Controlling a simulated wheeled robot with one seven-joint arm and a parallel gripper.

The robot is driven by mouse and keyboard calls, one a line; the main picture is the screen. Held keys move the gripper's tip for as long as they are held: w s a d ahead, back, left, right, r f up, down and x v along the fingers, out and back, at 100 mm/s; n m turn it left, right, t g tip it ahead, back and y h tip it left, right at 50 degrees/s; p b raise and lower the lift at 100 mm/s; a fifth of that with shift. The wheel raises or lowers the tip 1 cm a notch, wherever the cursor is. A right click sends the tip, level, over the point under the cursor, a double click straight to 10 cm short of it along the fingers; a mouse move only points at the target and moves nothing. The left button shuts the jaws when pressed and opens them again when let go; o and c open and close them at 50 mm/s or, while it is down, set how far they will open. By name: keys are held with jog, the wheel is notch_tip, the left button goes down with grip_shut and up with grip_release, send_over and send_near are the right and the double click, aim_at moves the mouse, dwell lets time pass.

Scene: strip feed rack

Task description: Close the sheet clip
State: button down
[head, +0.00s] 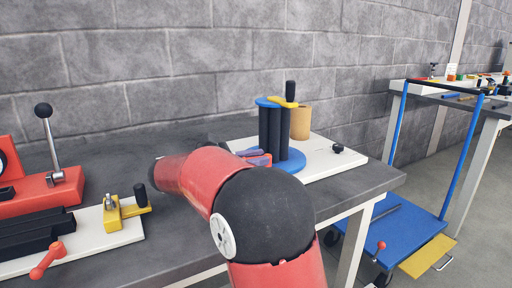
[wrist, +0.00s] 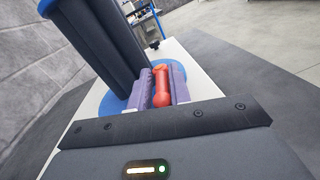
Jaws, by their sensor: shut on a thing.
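My gripper (wrist: 160,72) is shut on a red handle (wrist: 161,92) with a rounded end, which lies between its two purple fingers. In the head view the gripper (head: 255,157) is low in front of a rack of dark upright columns (head: 274,132) between blue discs. The handle's far end and what it joins are hidden. I cannot tell from these views whether this handle belongs to the sheet clip, or how far the clip is open.
A yellow lever (head: 284,103) with a black knob tops the rack. A tan cylinder (head: 300,122) stands behind it on the white board (head: 345,165). At left are a red lever press (head: 50,190) and a yellow clamp (head: 112,213). A blue cart (head: 405,230) stands right of the table.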

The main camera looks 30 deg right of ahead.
jog(key=m+g, duration=0.1)
jog(key=g, duration=0.1)
jog(key=w+m+g, duration=0.1)
jog(key=g, duration=0.1)
jog(key=shift+m+y, duration=0.4)
jog(key=shift+w+d+m+g+y, duration=0.1)
jog(key=shift+w+m+g+y, duration=0.1)
jog(key=shift+m+g+y, duration=0.7)
jog(key=shift+w+d+m+g+y, duration=0.15)
jog(key=shift+m+g, duration=0.45)
jog(key=shift+g, duration=0.8)
jog(key=shift+m+g, duration=0.3)
jog(key=shift+d+y, duration=0.1)
jog(key=shift+y, duration=0.15)
jog(key=c, duration=1.4)
grip_release()
jog(key=shift+s+d, duration=0.1)
